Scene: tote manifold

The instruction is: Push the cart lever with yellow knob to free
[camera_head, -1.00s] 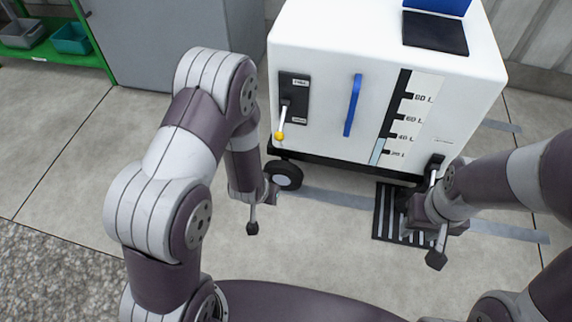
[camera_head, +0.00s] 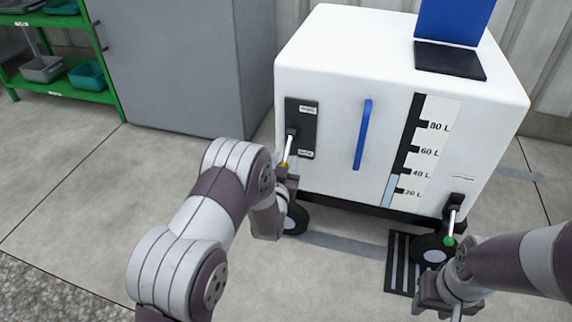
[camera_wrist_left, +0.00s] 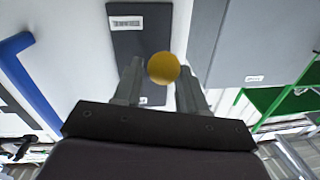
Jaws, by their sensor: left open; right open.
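The white cart (camera_head: 345,75) stands ahead of me. On its left front side, a black plate (camera_head: 306,112) carries a silver lever (camera_head: 290,148) that points down. Its yellow knob (camera_head: 284,166) is partly hidden by my left gripper (camera_head: 288,178) in the head view. In the left wrist view the yellow knob (camera_wrist_left: 163,67) appears between the spread fingers of the open left gripper (camera_wrist_left: 160,85); I cannot tell whether they touch it. My right gripper (camera_head: 445,300) is low at the right, below a second lever with a green knob (camera_head: 449,241).
A blue handle (camera_head: 362,135) and a level scale (camera_head: 425,150) are on the cart front. A black floor grate (camera_head: 398,262) lies below it. A grey cabinet (camera_head: 185,65) and green shelf (camera_head: 75,75) stand at the left. Open floor lies between them.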

